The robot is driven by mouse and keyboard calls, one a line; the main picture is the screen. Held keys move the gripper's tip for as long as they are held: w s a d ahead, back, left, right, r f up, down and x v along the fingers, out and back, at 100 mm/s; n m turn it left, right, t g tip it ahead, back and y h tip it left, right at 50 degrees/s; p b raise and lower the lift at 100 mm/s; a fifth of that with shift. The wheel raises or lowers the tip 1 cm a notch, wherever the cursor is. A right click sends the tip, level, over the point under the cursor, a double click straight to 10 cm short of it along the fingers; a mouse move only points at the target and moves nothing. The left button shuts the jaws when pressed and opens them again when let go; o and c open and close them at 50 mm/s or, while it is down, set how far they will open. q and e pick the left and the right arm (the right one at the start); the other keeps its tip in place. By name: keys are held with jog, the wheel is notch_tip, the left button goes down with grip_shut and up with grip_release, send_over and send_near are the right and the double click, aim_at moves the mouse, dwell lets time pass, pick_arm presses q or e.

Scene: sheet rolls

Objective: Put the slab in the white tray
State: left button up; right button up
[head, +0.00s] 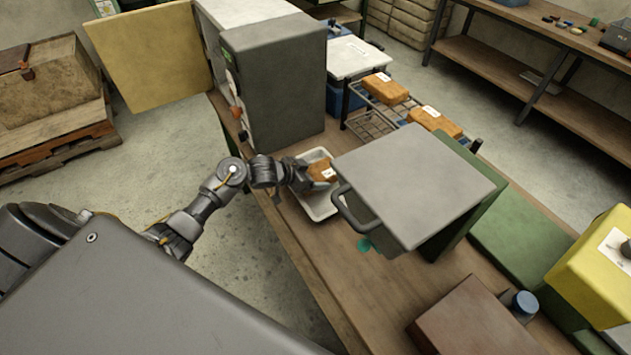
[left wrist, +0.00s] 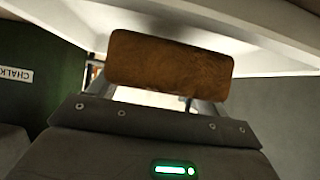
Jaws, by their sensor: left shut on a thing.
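The slab is an orange-brown block with a white label (head: 323,171); in the left wrist view it (left wrist: 170,65) spans the width between my fingers. My left gripper (head: 308,177) is shut on it. The white tray (head: 320,210) is on the wooden bench, and the slab appears over or within its far part. The tray's pale surface (left wrist: 250,35) fills the area behind the slab in the left wrist view. I cannot tell whether the slab touches the tray floor. My right gripper is not in view.
A grey cabinet (head: 280,85) stands left behind the tray. A grey-topped box with a handle (head: 415,185) stands close on its right. Two similar slabs (head: 385,88) (head: 435,121) lie on a wire rack behind. A brown box (head: 468,318) and yellow box (head: 600,262) are front right.

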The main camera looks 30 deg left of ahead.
pick_arm(q)
jog(key=shift+w+d+f, duration=0.2)
jog(key=shift+w+f, duration=0.05)
notch_tip(320, 180, down, 2)
jog(key=shift+f+p, duration=0.15)
jog(key=shift+p, duration=0.25)
jog(key=shift+a+f, duration=0.1)
jog(key=shift+f, duration=0.25)
jog(key=shift+f, duration=0.1)
jog(key=o, duration=1.3)
jog(key=shift+s, duration=0.1)
jog(key=shift+c, duration=0.2)
